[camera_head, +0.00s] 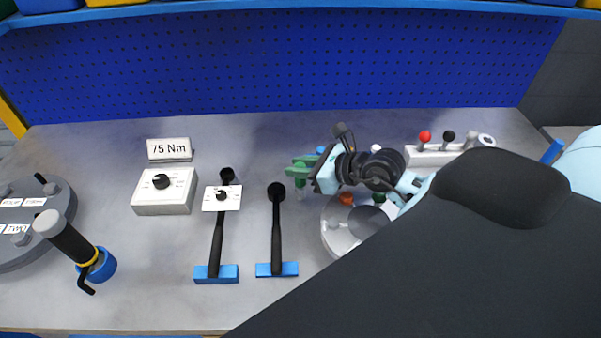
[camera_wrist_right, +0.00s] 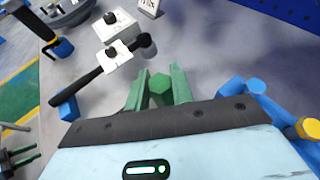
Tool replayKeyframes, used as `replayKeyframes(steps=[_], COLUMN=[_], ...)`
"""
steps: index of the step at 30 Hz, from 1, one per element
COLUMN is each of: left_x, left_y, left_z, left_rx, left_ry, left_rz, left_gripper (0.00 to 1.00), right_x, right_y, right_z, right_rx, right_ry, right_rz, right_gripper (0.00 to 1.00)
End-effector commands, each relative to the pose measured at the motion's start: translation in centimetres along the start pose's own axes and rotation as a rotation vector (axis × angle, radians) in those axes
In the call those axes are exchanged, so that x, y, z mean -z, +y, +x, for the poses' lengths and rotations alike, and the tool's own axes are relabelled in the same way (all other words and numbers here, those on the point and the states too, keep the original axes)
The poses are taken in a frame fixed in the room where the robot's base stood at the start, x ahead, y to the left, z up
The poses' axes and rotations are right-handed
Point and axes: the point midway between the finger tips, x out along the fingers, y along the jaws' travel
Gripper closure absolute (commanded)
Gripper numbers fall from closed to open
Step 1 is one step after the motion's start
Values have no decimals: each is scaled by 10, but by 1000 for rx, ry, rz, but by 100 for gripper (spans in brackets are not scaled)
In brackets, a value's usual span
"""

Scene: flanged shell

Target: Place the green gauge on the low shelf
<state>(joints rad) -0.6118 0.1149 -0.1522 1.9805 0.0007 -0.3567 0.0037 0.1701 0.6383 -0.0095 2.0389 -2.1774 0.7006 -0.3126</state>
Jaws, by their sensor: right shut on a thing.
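My right gripper (camera_wrist_right: 158,90) has green fingers and is shut on the green gauge (camera_wrist_right: 160,83), whose six-sided top shows between them in the right wrist view. In the head view this gripper (camera_head: 298,165) is above the bench, right of the black-handled tools, with the gauge (camera_head: 300,184) just below the fingers. The gauge's lower part is hard to make out. My left gripper is out of the head view; two separated prongs at the lower left of the right wrist view look like its fingers (camera_wrist_right: 24,156). A blue shelf edge (camera_head: 300,8) runs along the top; I cannot tell which surface is the low shelf.
A round flange (camera_head: 340,238) is partly under my right arm. A lever block (camera_head: 436,156) stands right.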

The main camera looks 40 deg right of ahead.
Motion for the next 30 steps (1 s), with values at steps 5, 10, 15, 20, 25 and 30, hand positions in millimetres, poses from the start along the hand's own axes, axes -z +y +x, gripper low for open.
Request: replayKeyframes(steps=[5,10,15,20,25,30], left_x=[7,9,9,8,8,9], left_y=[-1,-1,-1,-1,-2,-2], left_z=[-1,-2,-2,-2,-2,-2], left_rx=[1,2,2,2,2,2], left_ry=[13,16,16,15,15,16], left_rz=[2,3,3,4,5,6], left_gripper=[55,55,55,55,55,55], right_x=[-37,-63,-77,-80,-80,-82], right_y=[0,0,0,0,0,-2], right_z=[-15,-25,-32,-33,-33,-33], right_rx=[3,3,2,2,2,1], right_ry=[-9,-7,-5,-3,-3,-4], right_rz=[-7,-6,-3,-2,-1,-2], right_gripper=[100,100,100,100,100,100])
